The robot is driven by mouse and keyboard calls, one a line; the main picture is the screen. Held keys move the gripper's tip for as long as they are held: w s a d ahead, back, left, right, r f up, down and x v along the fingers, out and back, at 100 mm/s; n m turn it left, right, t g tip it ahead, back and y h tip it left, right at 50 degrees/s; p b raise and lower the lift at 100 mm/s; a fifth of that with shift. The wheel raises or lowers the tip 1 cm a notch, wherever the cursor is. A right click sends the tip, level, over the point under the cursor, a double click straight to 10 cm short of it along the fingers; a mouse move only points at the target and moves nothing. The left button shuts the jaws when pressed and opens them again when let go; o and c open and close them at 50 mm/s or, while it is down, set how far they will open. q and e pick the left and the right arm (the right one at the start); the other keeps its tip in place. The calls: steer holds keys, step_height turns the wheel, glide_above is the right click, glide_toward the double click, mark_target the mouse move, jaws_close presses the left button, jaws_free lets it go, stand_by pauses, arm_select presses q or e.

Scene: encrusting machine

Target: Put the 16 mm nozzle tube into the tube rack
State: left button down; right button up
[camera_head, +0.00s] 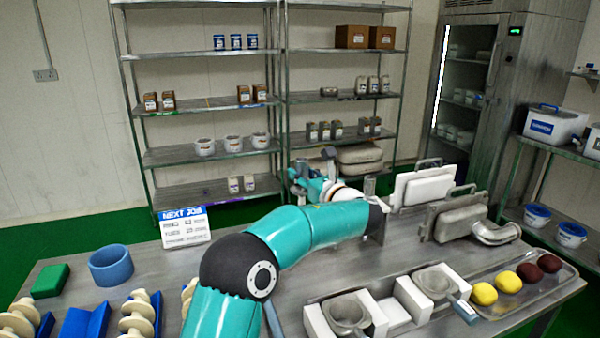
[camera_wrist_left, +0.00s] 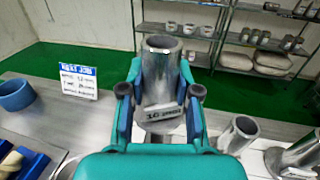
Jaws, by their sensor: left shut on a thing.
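My left gripper (camera_wrist_left: 161,92) is shut on a grey metal tube (camera_wrist_left: 160,62), with one finger on each side of it. The tube looks roughly upright, its open end up, and a pale label (camera_wrist_left: 163,112) on it reads 16 mm. In the head view my left gripper (camera_head: 314,170) is small, beyond my teal forearm, and the tube is hard to make out there. Two other grey metal tubes (camera_wrist_left: 238,133) (camera_wrist_left: 297,156) show at the lower right of the wrist view. I cannot tell which part is the tube rack. My right gripper is not in view.
A NEXT JOB sign (camera_head: 185,227), a blue ring (camera_head: 110,265) and a green block (camera_head: 50,281) stand at the left. White blocks (camera_head: 318,323) with metal cups and a tray (camera_head: 548,288) with yellow and brown balls are front right. Shelves (camera_head: 205,155) stand behind.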

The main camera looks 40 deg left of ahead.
mark_target(303, 203)
arm_select(q)
steer(key=shift+f+b, duration=2.35)
steer(key=shift+f, duration=1.55)
steer(key=c, duration=0.8)
jaws_free()
steer(key=shift+o, duration=0.3)
steer(key=shift+o, duration=0.2)
steer(key=shift+o, duration=0.7)
steer(key=shift+s, duration=0.15)
